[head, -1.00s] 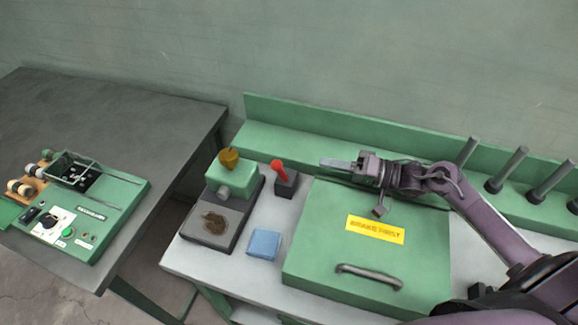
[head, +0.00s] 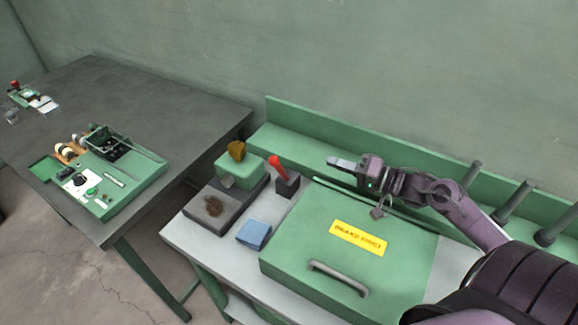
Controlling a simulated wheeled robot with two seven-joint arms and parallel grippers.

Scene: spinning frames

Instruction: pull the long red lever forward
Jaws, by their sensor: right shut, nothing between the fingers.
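The red lever (head: 277,167) stands up from a small dark block (head: 287,187) at the back of the light workbench, tilted to the left. My right gripper (head: 334,161) is shut and empty. It points left toward the lever, above the back edge of the green box, and is apart from the lever by a short gap on its right. My left gripper is not in view.
A green lidded box (head: 300,240) with a yellow label (head: 358,238) and a handle (head: 338,278) fills the bench's middle. A green device with a brown knob (head: 237,150) stands left of the lever. A blue block (head: 254,233) lies in front. Dark pegs (head: 508,208) stand at right.

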